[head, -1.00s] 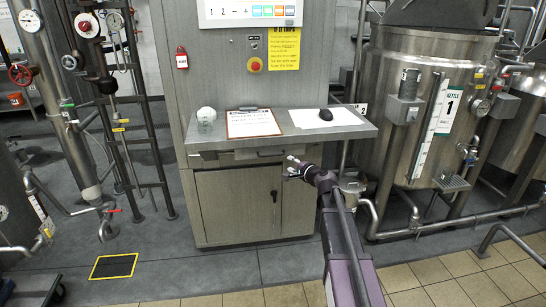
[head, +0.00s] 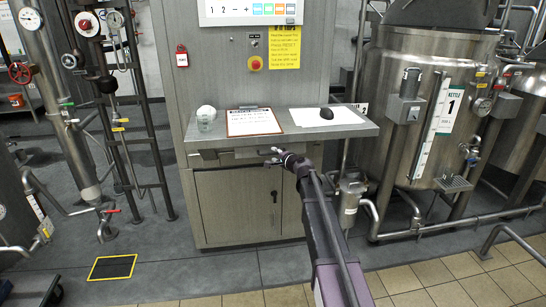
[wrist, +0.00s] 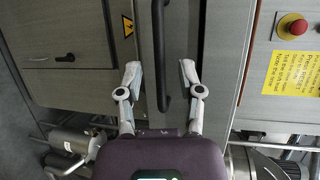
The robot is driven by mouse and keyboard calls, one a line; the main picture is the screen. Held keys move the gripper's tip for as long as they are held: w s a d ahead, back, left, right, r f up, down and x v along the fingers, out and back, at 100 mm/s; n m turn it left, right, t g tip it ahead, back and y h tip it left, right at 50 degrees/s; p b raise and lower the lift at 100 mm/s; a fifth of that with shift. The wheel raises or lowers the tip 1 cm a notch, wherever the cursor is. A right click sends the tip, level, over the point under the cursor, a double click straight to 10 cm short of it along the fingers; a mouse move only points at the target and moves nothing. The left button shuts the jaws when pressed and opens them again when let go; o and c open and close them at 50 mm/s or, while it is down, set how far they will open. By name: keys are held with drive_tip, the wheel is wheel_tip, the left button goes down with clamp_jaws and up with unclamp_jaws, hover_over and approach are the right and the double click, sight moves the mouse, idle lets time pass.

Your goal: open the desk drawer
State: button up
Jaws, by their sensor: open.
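The desk drawer (head: 228,159) is a wide grey front just under the desktop, and it looks closed in the head view. Its dark bar handle (wrist: 158,50) runs up and down the middle of the wrist view. My gripper (head: 273,158) is at the right part of the drawer front. In the wrist view my gripper (wrist: 159,72) is open, with one fingertip on each side of the handle. Gaps show between the fingers and the bar, and I cannot tell whether either touches the drawer front. My arm hides part of the drawer's right end in the head view.
The desktop (head: 300,146) overhangs the drawer and bears a clipboard (head: 252,122), a clear container (head: 206,118) and a black mouse (head: 326,114). A cupboard door (head: 230,205) with a dark handle is below. A steel kettle (head: 415,110) and pipes stand right. The floor in front is clear.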

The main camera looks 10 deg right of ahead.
drive_tip(key=shift+x, duration=1)
clamp_jaws()
